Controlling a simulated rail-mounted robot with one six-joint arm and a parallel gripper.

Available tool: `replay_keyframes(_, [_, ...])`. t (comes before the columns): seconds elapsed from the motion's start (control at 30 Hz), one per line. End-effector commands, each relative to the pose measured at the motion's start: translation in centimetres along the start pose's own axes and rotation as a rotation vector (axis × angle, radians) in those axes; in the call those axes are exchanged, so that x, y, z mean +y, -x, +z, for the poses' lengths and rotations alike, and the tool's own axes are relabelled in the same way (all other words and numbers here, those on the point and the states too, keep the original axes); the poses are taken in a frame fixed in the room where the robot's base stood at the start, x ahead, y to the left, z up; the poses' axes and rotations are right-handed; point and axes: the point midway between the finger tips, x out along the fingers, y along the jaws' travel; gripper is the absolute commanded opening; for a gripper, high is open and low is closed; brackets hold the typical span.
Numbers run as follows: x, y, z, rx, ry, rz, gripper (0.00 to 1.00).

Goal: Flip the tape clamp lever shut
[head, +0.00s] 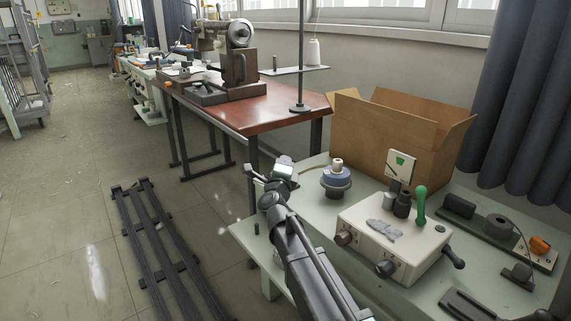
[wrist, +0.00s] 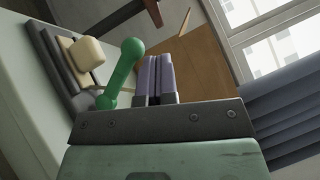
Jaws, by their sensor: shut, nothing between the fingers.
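In the wrist view, a green lever (wrist: 121,73) with a ball end stands slanted, its lower end by dark bars. A cream block (wrist: 88,54) sits to its left. My gripper (wrist: 158,70) has its two grey-purple fingers together and empty, just right of the lever; I cannot tell whether they touch it. In the head view, my gripper (head: 284,168) is at the far end of my arm, near the table's left edge, its fingers too small to make out. A green-handled lever (head: 421,205) stands on a cream box there; I cannot tell whether it is the same one.
The pale green table (head: 315,213) holds the cream box (head: 378,243) with dark knobs, a blue spool (head: 336,181) and a black stand with an orange block (head: 540,245). An open cardboard box (head: 385,135) stands behind. A brown sewing table (head: 270,108) is beyond; floor lies left.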

Motion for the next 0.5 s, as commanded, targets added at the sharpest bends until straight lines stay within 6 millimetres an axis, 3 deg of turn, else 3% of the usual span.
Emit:
replay_keyframes(0.17, [-2.1, 2.0, 0.6, 0.004, 0.001, -0.001, 0.00])
replay_keyframes(0.5, [-7.0, 8.8, 2.2, 0.005, 0.001, -0.001, 0.00])
